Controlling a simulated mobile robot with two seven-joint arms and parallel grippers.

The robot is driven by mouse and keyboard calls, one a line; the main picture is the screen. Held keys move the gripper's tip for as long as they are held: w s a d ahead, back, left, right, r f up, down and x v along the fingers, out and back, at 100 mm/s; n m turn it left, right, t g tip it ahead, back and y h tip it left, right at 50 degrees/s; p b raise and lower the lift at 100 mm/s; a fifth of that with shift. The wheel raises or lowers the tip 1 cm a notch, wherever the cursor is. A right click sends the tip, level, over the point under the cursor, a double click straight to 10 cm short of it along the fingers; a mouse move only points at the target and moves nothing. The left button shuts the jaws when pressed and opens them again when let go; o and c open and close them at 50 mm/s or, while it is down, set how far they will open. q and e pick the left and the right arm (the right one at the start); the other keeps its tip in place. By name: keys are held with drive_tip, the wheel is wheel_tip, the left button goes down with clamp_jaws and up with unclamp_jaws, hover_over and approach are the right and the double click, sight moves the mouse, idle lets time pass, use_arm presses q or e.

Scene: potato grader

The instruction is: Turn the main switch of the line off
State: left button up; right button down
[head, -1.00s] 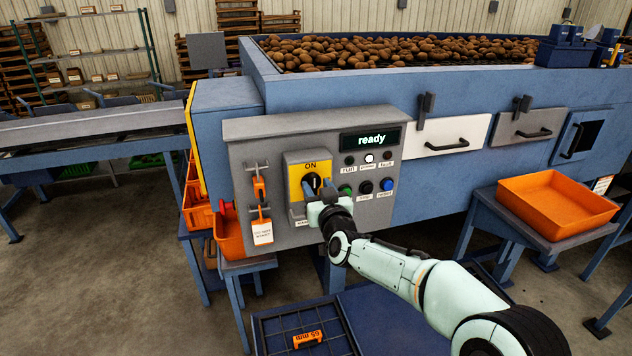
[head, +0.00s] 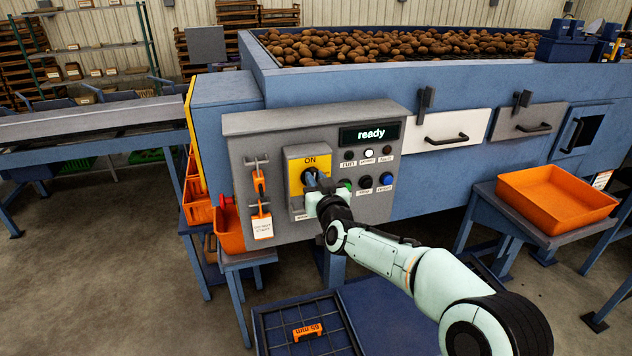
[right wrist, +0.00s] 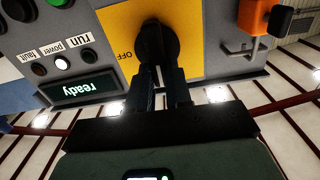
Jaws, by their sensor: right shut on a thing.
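The main switch is a black rotary knob on a yellow plate (head: 296,178) on the grey control panel (head: 240,165). "ON" is printed above the knob in the head view. My right gripper (head: 313,181) is shut on the knob, its fingers on either side of the handle. In the right wrist view, the gripper (right wrist: 163,85) holds the black knob (right wrist: 155,45), and "OFF" shows on the yellow plate (right wrist: 200,40) to the left. The handle runs about up and down in that view. My left gripper is not in view.
The display (head: 370,134) reads "ready" and the white lamp (head: 369,153) is lit. Buttons sit right of the switch. Orange padlocks and a tag (head: 262,225) hang left of it. An orange bin (head: 228,230) is below left; an orange tray (head: 556,198) stands at right.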

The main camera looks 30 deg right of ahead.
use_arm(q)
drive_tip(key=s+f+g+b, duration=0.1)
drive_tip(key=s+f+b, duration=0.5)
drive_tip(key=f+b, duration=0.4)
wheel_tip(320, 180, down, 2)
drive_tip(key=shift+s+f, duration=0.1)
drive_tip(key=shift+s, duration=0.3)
use_arm(e)
drive_tip(key=m, duration=0.6)
drive_tip(key=d+f+m, duration=0.1)
drive_tip(key=m, duration=1)
drive_tip(key=shift+s+d+f+m, duration=0.2)
drive_tip(key=shift+d+f+m, duration=0.05)
drive_tip(key=shift+d+m, duration=0.1)
drive_tip(key=c, duration=1)
unclamp_jaws()
drive_tip(key=shift+f, duration=0.1)
drive_tip(key=shift+c, duration=0.2)
use_arm(q)
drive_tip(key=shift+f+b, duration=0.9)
drive_tip(key=shift+b, duration=0.2)
use_arm(e)
drive_tip(key=v, duration=1.3)
drive_tip(key=shift+s+a, duration=0.15)
